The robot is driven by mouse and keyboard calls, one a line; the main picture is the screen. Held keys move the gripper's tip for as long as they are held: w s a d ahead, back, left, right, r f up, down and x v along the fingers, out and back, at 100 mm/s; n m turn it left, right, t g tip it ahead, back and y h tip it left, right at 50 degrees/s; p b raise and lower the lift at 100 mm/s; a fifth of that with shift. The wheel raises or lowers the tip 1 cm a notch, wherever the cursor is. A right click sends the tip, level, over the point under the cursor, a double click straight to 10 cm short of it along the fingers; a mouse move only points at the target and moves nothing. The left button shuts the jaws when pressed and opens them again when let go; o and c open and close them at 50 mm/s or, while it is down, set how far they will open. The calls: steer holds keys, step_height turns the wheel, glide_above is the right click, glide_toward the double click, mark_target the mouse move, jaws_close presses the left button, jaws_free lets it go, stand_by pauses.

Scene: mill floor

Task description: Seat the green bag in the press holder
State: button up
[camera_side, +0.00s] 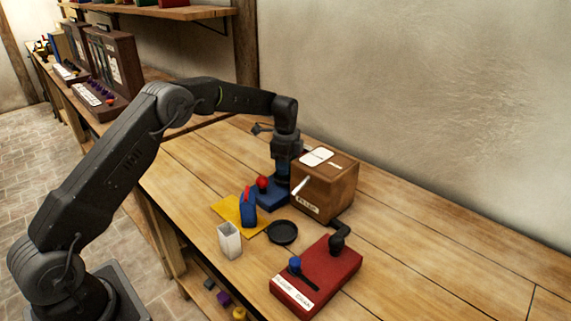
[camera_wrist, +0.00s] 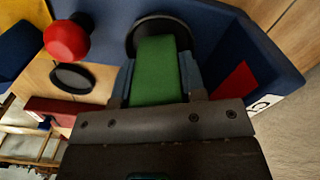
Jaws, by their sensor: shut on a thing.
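The green bag (camera_wrist: 157,72) is held between the two fingertips of my gripper (camera_wrist: 158,85) in the wrist view. The far end of the bag overlaps a dark round holder (camera_wrist: 143,25) on the blue press (camera_wrist: 215,32); I cannot tell whether the bag is inside it or just above. In the side view my gripper (camera_side: 282,178) points down at the blue press (camera_side: 268,194), beside the wooden box. The bag is hidden there. A red knob (camera_side: 262,183) stands on the press; it also shows in the wrist view (camera_wrist: 68,38).
The wooden box (camera_side: 325,185) stands close right of my gripper. In front are a blue packet (camera_side: 248,209) on a yellow mat (camera_side: 225,211), a white cup (camera_side: 230,241), a black dish (camera_side: 282,233) and a red machine (camera_side: 325,272). The table's right side is clear.

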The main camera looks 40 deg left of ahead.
steer(key=shift+f, duration=0.65)
steer(key=o, duration=0.7)
steer(key=shift+r, duration=5.55)
